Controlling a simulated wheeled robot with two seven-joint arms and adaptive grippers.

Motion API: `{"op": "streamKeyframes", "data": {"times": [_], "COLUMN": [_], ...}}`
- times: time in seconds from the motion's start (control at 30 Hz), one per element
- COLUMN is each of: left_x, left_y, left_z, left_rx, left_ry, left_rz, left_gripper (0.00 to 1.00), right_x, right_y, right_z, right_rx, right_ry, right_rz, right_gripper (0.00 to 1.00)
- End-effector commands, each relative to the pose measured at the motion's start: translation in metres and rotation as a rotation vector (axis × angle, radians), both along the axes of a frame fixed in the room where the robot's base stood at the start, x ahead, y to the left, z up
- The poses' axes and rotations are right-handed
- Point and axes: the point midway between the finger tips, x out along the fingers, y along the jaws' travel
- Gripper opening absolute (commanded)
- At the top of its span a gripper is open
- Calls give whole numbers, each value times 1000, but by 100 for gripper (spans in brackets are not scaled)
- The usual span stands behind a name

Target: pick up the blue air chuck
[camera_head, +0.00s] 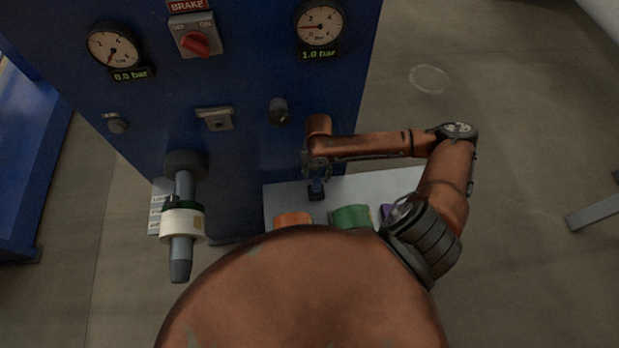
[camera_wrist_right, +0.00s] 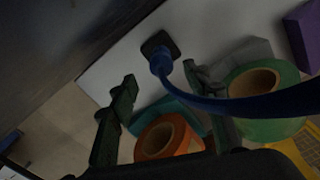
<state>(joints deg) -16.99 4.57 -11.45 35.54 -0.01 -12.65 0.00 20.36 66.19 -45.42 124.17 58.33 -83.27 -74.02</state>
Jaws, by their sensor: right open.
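The blue air chuck (camera_head: 316,186) stands at the back of a pale table, close to the blue machine's front. In the right wrist view the chuck (camera_wrist_right: 160,63) is upright on a small dark square base, with a blue hose curving off to the right. My right gripper (camera_head: 317,168) is above the chuck. In the wrist view its open fingers (camera_wrist_right: 160,88) lie to either side below the chuck in the picture, with nothing held between them. Whether they touch the chuck cannot be told. My left gripper is not in view.
On the pale table (camera_head: 283,193) are an orange roll (camera_head: 293,219), a green roll (camera_head: 352,216) and a purple block (camera_wrist_right: 306,38).

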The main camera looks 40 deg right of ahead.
Motion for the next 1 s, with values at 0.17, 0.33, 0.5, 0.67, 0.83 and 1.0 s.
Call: {"op": "streamKeyframes", "data": {"times": [0.17,0.33,0.5,0.67,0.83,1.0], "left_x": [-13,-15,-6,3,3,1], "left_y": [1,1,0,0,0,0], "left_z": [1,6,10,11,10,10], "left_rx": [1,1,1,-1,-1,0], "left_ry": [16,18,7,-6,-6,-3], "left_rz": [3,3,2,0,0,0], "left_gripper": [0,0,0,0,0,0], "right_x": [-3,-1,0,1,1,1], "right_y": [-2,-2,-2,-2,-2,-2], "right_z": [-19,-40,-64,-71,-71,-71], "right_rx": [1,2,0,-1,-1,-1], "right_ry": [3,3,3,-1,-1,-1], "right_rz": [-6,-9,-8,-5,-5,-4], "right_gripper": [44,44,44,44,44,33]}}
